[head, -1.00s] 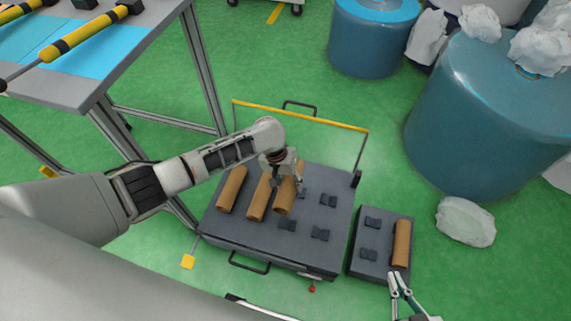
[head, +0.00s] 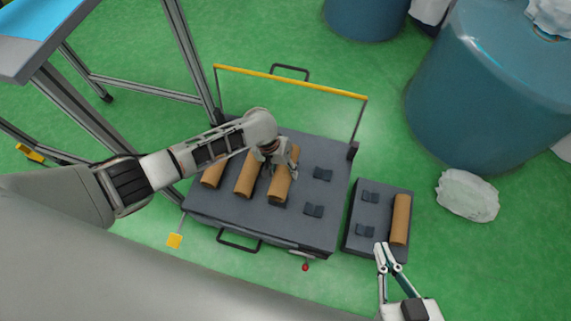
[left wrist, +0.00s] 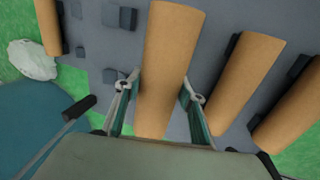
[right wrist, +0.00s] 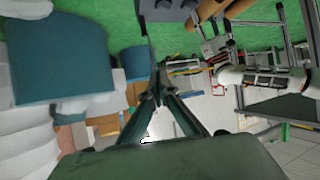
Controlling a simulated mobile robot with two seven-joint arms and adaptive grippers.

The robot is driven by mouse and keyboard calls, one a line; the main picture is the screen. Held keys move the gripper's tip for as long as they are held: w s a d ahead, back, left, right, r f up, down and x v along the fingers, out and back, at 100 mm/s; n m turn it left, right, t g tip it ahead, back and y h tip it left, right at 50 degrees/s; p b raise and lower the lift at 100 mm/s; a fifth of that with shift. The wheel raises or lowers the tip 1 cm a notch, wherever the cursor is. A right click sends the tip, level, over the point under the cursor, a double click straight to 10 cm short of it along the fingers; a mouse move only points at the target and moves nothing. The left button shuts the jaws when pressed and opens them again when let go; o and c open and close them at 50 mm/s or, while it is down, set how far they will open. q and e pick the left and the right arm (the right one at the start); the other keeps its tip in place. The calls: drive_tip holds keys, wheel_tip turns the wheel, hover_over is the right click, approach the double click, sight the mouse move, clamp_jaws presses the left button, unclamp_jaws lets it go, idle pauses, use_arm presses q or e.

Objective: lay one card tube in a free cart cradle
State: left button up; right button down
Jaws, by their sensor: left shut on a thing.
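My left gripper (head: 280,165) is shut on a brown card tube (head: 282,184) over the cart (head: 225,208). In the left wrist view this tube (left wrist: 168,60) lies between the two fingers. It covers most of a cradle pair; a dark cradle edge shows under its near end. I cannot tell whether it rests there. Two other card tubes lie to its left, one nearer (head: 246,176) and one farther (head: 212,174). To its right, cart cradles (head: 322,173) (head: 313,210) are empty. My right gripper (head: 384,248) is shut and empty, by the side platform's near edge.
A low grey platform (head: 382,247) right of the cart holds one tube (head: 400,219) and bare cradles (head: 370,197). A yellow-topped handle (head: 290,81) stands at the cart's far edge. Large blue rolls (head: 485,110) stand beyond, with crumpled white material (head: 467,195) on the green floor.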

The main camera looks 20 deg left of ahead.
use_arm(q)
drive_tip(key=shift+s+f+b, duration=0.25)
drive_tip(key=shift+f+b, duration=0.25)
drive_tip(key=shift+f, duration=0.7)
drive_tip(key=shift+w+f, duration=0.1)
drive_tip(key=shift+f, duration=0.15)
drive_tip(key=shift+b+x, duration=0.35)
drive_tip(key=shift+x, duration=0.45)
drive_tip(key=shift+w+a+f, duration=0.15)
drive_tip(key=shift+f, duration=0.25)
use_arm(e)
drive_tip(key=shift+w+a+r+m+t+y, duration=0.2)
drive_tip(key=shift+w+a+r, duration=0.25)
drive_tip(key=shift+r, duration=0.15)
drive_tip(key=shift+w+a+r+m+t+y, duration=0.2)
drive_tip(key=shift+w+a+r, duration=0.15)
drive_tip(key=shift+r, duration=0.2)
drive_tip(key=shift+s+a+f, duration=0.1)
drive_tip(key=shift+s+f, duration=0.05)
drive_tip(key=shift+s, duration=0.05)
use_arm(q)
drive_tip(key=shift+f+b, duration=0.3)
drive_tip(key=shift+f, duration=0.15)
use_arm(e)
drive_tip(key=shift+s+f, duration=0.1)
drive_tip(key=shift+f, duration=0.2)
use_arm(q)
drive_tip(key=o, duration=1.2)
